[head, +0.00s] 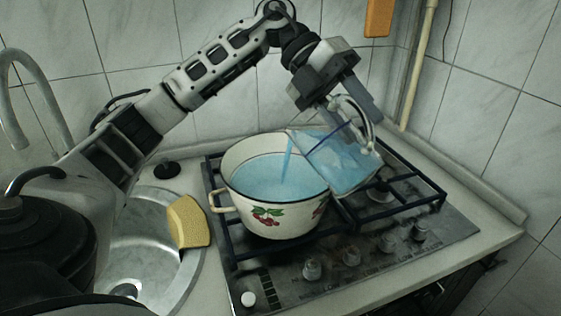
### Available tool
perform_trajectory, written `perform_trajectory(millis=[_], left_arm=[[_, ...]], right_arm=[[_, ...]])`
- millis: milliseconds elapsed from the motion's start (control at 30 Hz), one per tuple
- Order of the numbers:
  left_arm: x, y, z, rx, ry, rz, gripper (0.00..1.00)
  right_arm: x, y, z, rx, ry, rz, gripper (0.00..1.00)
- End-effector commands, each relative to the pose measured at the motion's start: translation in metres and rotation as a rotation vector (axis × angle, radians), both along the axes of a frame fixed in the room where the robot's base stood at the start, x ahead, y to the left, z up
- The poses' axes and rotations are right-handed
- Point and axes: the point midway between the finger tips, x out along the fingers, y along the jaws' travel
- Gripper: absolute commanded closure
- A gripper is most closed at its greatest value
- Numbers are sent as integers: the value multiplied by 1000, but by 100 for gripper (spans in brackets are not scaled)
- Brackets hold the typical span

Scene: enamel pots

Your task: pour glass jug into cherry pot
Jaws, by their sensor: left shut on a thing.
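The cherry pot (242,203) is cream enamel with a dark rim and painted cherries. It stands upright on the left part of the stove grate and holds blue liquid. The glass jug (347,165) is clear, holds blue liquid and is tilted to the left, its mouth over the pot's right rim. A thin blue stream falls from the jug into the pot. My left gripper (348,115) is above the jug, shut on it near its handle; the fingertips are partly hidden. My right gripper is not in view.
The stove (440,232) has dark grates and several knobs along its front. A steel sink (150,245) with a yellow sponge (188,222) on its rim lies left of the pot. A tiled wall closes the back, with a pipe (418,65) in the corner.

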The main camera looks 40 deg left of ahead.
Motion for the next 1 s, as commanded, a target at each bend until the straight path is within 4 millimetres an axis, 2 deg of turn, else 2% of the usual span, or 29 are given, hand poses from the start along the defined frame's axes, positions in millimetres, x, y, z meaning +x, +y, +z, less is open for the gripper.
perform_trajectory(millis=[1000], left_arm=[[0,4,2,-50,-4,0,100]], right_arm=[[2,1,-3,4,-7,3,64]])
